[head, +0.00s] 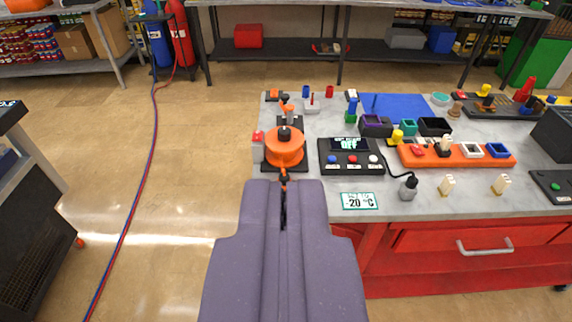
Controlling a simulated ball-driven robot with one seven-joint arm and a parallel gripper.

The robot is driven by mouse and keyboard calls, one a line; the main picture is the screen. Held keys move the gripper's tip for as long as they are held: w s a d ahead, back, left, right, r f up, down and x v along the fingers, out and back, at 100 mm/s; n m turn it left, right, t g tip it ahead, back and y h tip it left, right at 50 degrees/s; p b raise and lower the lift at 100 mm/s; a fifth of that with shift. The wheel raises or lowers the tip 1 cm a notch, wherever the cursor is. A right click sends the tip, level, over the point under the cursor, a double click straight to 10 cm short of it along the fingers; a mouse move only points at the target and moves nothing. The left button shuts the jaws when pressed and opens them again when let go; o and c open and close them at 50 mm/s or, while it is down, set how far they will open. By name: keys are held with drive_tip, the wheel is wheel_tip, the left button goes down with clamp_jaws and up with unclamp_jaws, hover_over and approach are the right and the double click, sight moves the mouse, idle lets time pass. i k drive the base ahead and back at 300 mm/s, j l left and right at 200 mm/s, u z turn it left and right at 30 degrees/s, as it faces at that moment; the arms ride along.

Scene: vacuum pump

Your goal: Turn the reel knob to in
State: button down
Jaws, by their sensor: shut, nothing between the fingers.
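An orange round reel (285,150) stands on a black base at the left end of the grey workbench. A black knob (284,134) sits on its top; which way it is turned is too small to tell. My gripper (284,184) is the purple shape rising from the bottom of the head view, shut and empty. Its tip is just in front of the reel in the picture. A small black and orange part (284,176) shows between the tip and the reel; whether they touch is unclear. The gripper hides the bench's near left edge.
Right of the reel is a black control box (350,156) whose display reads OFF. A -20 °C sign (360,201), an orange tray (455,160) and several small blocks lie farther right. A red and white post (258,147) stands left of the reel.

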sight(284, 133)
drive_tip(key=i+j, duration=0.2)
drive_tip(key=i, duration=0.3)
drive_tip(key=i+j, duration=0.15)
drive_tip(key=i, duration=0.35)
drive_tip(key=i+j, duration=0.2)
drive_tip(key=i, duration=0.3)
drive_tip(key=i+j, duration=0.2)
drive_tip(key=i, duration=0.3)
drive_tip(key=i+l+z, duration=0.05)
